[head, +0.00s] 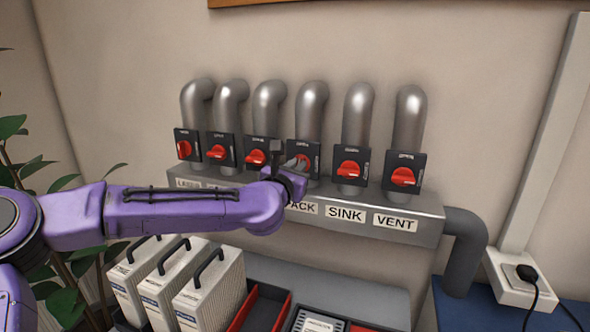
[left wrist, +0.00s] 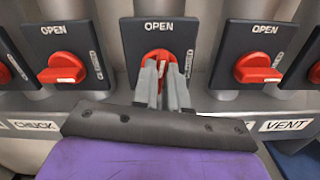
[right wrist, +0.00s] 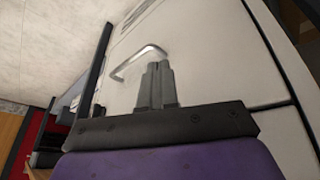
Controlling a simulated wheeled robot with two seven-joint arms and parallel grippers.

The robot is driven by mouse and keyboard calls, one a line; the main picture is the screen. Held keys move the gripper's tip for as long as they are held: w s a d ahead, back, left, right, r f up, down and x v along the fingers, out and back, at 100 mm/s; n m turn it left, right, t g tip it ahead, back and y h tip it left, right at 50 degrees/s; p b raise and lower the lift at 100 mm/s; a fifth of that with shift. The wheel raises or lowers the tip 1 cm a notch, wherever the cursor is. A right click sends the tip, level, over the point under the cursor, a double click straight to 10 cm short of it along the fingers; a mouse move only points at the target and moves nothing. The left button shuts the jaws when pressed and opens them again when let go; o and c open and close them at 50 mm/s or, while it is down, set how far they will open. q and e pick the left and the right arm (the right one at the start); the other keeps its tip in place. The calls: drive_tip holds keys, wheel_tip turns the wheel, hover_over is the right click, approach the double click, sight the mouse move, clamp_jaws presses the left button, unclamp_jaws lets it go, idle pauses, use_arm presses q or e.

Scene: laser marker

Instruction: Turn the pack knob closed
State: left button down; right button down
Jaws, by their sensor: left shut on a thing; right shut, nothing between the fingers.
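The pack knob (left wrist: 158,54) is red on a black plate (left wrist: 160,32) marked OPEN at the top, with another word along its right edge. My left gripper (left wrist: 163,66) is shut on the knob, one finger on each side, and hides much of it. The knob's handle looks roughly upright between the fingers, its exact angle partly hidden. In the head view my left gripper (head: 297,167) covers part of the plate above the PACK label (head: 303,208). My right gripper (right wrist: 157,68) is shut and empty, seen only in the right wrist view.
Grey pipes (head: 411,110) rise behind. White cases (head: 210,285) stand below. A white panel with a metal handle (right wrist: 138,62) faces my right gripper.

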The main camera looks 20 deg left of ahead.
use_arm(q)
drive_tip(key=shift+d+f+m+p, duration=0.1)
drive_tip(key=shift+m+p, duration=0.05)
drive_tip(key=shift+m, duration=2.45)
drive_tip(key=shift+d+f+m+p, duration=0.1)
drive_tip(key=shift+f+m, duration=0.05)
drive_tip(key=shift+m, duration=2.45)
drive_tip(key=shift+d+f+m+p, duration=0.1)
drive_tip(key=shift+m+p, duration=0.05)
drive_tip(key=shift+m, duration=2.45)
drive_tip(key=shift+f, duration=0.1)
drive_tip(key=c, duration=1.3)
unclamp_jaws()
drive_tip(key=shift+o, duration=0.7)
drive_tip(key=shift+s, duration=0.15)
drive_tip(key=s+b, duration=0.2)
drive_tip(key=s, duration=0.8)
drive_tip(key=shift+s+a, duration=0.2)
